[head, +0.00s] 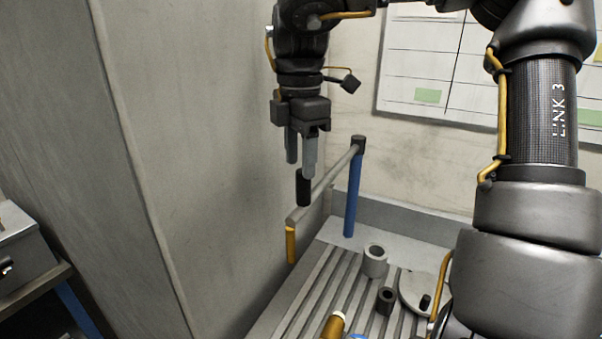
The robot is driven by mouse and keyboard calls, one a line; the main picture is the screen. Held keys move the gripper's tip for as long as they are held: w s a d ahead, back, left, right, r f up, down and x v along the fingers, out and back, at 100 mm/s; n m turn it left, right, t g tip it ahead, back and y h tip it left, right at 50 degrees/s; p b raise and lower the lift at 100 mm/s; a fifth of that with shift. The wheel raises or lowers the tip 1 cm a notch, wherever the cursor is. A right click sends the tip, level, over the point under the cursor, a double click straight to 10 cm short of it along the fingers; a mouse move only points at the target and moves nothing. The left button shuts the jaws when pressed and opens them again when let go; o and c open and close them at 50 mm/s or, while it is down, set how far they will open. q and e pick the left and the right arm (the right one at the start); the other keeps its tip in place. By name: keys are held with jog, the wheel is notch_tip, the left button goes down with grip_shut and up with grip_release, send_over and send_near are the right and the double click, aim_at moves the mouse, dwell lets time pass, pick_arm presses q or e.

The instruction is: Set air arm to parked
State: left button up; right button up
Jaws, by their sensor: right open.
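The air arm (328,181) is a grey horizontal bar. It runs from a dark cap on a blue upright post (352,198) toward the near left. A yellow piece (291,245) hangs down from its near end. A short black upright cylinder (303,190) shows at the bar, seemingly a handle on it. My right gripper (300,169) points down just above this cylinder, with its two grey fingers apart. The right fingertip overlaps the cylinder's top in the picture; I cannot tell whether they touch. My left gripper is out of view.
Below is a grooved grey bench top (312,290) with a light grey ring (375,261), a small dark ring (386,299), a round disc (415,292) and an amber bottle (333,325). A grey wall panel (190,150) stands close at left. A chart (430,65) hangs behind.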

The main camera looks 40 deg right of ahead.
notch_tip(320, 180, up, 6)
jog(key=p, duration=0.2)
jog(key=shift+r+p, duration=0.1)
jog(key=shift+p, duration=0.2)
